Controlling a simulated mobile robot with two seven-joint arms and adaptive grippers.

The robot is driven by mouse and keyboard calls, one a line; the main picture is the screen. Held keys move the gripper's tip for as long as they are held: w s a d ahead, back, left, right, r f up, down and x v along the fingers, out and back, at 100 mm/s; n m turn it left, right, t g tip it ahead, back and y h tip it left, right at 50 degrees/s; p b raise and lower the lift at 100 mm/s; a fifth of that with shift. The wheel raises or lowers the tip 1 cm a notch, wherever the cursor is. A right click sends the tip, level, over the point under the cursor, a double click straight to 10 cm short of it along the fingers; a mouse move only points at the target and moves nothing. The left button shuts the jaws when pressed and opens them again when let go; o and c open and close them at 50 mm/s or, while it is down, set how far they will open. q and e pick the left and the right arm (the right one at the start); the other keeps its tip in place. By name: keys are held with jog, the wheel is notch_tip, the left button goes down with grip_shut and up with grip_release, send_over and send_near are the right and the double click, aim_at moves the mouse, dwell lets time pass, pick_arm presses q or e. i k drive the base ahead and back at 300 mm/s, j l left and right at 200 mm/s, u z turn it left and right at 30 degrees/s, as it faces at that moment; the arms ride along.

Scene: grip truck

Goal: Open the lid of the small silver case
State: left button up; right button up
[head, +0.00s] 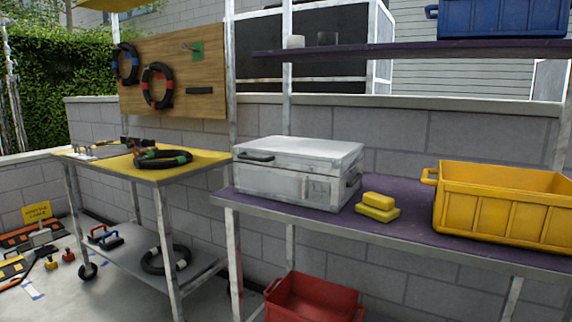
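The small silver case (290,181) stands on the purple shelf top (406,226), at its left end. Its lid (299,150) is shut. A dark handle sits at the left of the lid's front edge, and another dark handle is on the case's right side. A latch-like plate shows on the front face. Neither of my grippers is in the head view, so I cannot see whether they are open or shut.
Yellow blocks (378,207) lie just right of the case, and a yellow crate (505,205) stands farther right. A yellow-topped cart (197,168) is at the left. An upper shelf (420,49) hangs above, and a red crate (312,300) sits below.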

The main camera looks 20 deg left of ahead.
aim_at(328, 157)
jog(key=i+j, duration=0.15)
jog(key=j, duration=0.2)
jog(key=i+j+u, duration=0.1)
jog(key=j, duration=0.3)
jog(key=i+j, duration=0.4)
jog(key=j, duration=0.3)
jog(key=i+j+u, duration=0.1)
jog(key=j, duration=0.25)
jog(key=i, duration=0.05)
